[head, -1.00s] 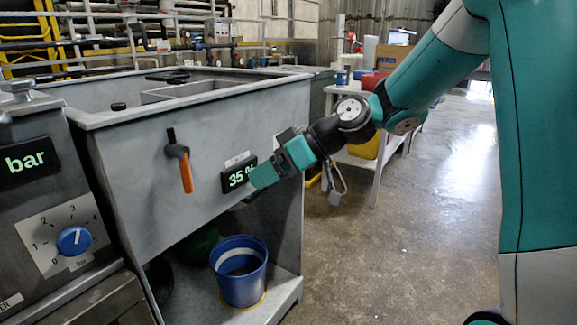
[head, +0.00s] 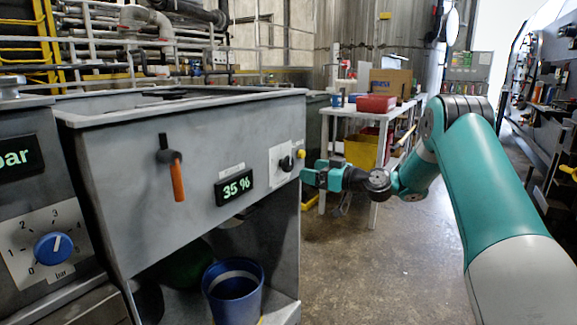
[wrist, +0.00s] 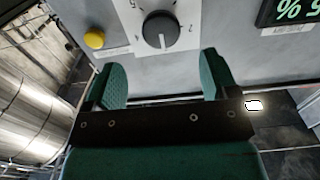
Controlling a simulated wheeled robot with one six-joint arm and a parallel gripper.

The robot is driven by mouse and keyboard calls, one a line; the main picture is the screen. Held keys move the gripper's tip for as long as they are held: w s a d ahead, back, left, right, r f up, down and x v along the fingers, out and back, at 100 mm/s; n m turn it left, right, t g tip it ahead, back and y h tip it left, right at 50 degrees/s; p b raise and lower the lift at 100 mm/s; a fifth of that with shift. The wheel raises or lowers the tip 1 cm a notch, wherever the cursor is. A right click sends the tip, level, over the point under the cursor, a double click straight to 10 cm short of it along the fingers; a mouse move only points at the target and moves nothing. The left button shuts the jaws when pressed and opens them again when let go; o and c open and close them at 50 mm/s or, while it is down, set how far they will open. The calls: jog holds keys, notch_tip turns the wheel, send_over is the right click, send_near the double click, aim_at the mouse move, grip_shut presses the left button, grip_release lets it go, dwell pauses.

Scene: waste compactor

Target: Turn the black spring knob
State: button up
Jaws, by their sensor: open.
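The black knob (head: 286,163) sits on a white dial plate at the right end of the grey machine's front panel. In the wrist view the black knob (wrist: 160,27) shows near the top centre, with a white pointer mark and dial numbers around it. My gripper (head: 305,175) is just right of and slightly below the knob in the head view. In the wrist view my gripper (wrist: 165,68) has its two teal fingers spread, with the knob beyond the gap between their tips. The fingers are empty, and the knob appears apart from them.
A yellow button (head: 301,154) is beside the knob, also in the wrist view (wrist: 94,39). A 35 % display (head: 234,187) and an orange-handled lever (head: 176,176) are farther left. A blue knob (head: 54,248) is on the neighbouring panel. A white table (head: 345,110) stands behind.

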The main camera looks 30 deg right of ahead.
aim_at(290, 166)
jog(key=x, duration=0.9)
jog(key=shift+s, duration=0.1)
jog(key=c, duration=0.9)
